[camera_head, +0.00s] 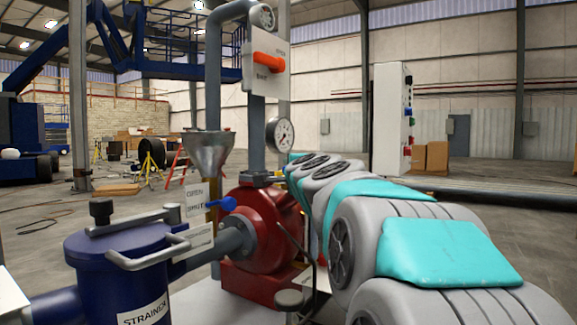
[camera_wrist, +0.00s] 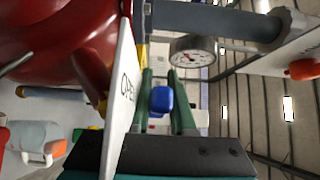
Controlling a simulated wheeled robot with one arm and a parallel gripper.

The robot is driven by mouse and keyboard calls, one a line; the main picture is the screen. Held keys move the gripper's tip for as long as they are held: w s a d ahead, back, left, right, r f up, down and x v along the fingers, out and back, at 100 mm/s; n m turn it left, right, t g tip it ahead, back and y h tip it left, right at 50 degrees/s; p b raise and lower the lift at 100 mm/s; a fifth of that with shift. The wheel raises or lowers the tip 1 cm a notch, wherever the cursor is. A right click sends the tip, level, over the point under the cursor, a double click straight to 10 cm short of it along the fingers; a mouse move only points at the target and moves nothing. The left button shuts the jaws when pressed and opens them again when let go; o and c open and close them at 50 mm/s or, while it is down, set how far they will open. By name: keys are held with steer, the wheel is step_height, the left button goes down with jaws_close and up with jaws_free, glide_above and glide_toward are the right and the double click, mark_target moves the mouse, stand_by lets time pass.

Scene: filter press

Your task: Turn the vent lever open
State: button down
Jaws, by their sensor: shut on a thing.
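A blue lever (camera_head: 222,204) sits on the yellow pipe beside the red pump in the head view, close to a white plate (camera_head: 196,197) marked OPEN above SHUT. It lies nearly level, with its rounded end to the right. In the wrist view its blue end (camera_wrist: 160,100) is between the green fingers of my gripper (camera_wrist: 163,98), which are shut on it. The OPEN plate (camera_wrist: 121,95) stands edge-on just left of the fingers. I cannot make out my gripper in the head view. No label reading "vent" is legible.
The red pump (camera_head: 262,228) and the blue strainer (camera_head: 118,270) with its bar handle crowd the lever. A metal funnel (camera_head: 208,153), a pressure gauge (camera_head: 281,134) and an orange lever (camera_head: 268,62) on another plate stand above. The floor beyond is mostly open.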

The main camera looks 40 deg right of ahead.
steer(key=c, duration=0.8)
jaws_free()
steer(key=shift+o, duration=0.2)
steer(key=v, duration=0.7)
steer(key=shift+s+a+p, duration=0.2)
steer(key=shift+s+p, duration=0.1)
steer(key=shift+s, duration=0.05)
